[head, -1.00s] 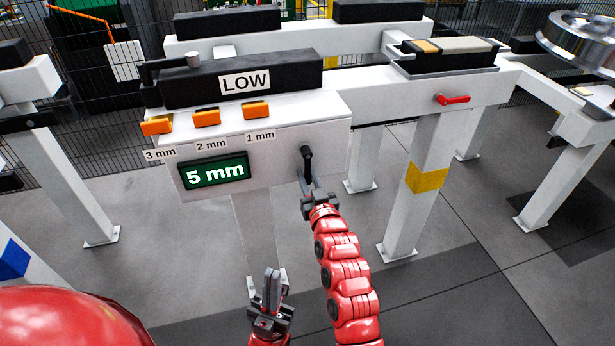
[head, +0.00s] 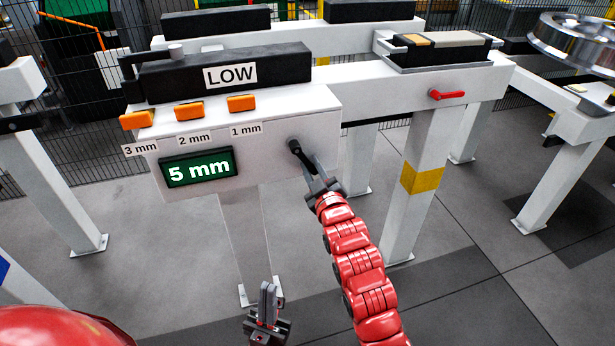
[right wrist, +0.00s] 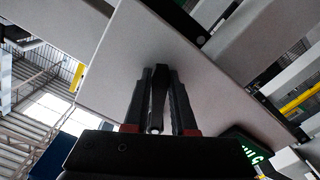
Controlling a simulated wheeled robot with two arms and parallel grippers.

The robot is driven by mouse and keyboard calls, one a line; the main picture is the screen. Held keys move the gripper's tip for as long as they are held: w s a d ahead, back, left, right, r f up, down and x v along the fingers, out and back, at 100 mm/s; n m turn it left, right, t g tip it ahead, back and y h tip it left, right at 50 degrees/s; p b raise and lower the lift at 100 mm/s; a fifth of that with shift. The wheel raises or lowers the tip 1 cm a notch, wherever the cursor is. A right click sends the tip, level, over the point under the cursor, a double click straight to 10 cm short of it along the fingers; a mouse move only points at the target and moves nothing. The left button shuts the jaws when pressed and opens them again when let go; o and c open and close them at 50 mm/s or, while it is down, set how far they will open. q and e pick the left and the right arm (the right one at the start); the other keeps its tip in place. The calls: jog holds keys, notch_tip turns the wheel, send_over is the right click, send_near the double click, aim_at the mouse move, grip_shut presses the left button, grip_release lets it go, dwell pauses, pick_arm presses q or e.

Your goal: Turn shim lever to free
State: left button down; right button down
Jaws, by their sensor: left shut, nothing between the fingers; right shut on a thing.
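The black shim lever (head: 297,149) is on the front of the white box (head: 262,170), right of the green "5 mm" display (head: 198,167). From its pivot it slants down to the right. My right gripper (head: 312,168) is shut on the lever's lower end and partly hides it. In the right wrist view, the lever (right wrist: 158,88) stands between the two dark fingers. No "free" marking can be read. My left gripper (head: 267,289) is shut and empty, low in front of the box and apart from it.
Three orange tabs, one of them the 1 mm tab (head: 242,103), sit on the box ledge below the black "LOW" block (head: 225,74). A red handle (head: 447,95) is on the beam to the right. A metal wheel (head: 575,42) is at far right. Grey floor is open below.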

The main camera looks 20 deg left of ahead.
aim_at(322, 136)
jog(key=n, duration=0.1)
jog(key=d+r+n, duration=0.1)
jog(key=n, duration=0.1)
jog(key=shift+w+d+r, duration=0.1)
jog(key=shift+w, duration=0.3)
jog(key=n, duration=0.1)
jog(key=d+r+n+p, duration=0.1)
jog(key=shift+w+r+n, duration=0.3)
jog(key=n+p, duration=0.1)
jog(key=r+n+p, duration=0.1)
jog(key=r+n, duration=0.1)
jog(key=shift+w+d+p, duration=0.2)
jog(key=shift+d+p, duration=0.05)
jog(key=shift+p, duration=0.15)
jog(key=shift+d+r+n+p, duration=0.1)
jog(key=shift+r+n+p, duration=0.25)
jog(key=shift+n+p, duration=0.4)
jog(key=shift+r+n+p, duration=0.35)
jog(key=shift+n+p, duration=0.15)
jog(key=shift+n, duration=0.35)
jog(key=c, duration=0.7)
grip_release()
jog(key=shift+c, duration=0.2)
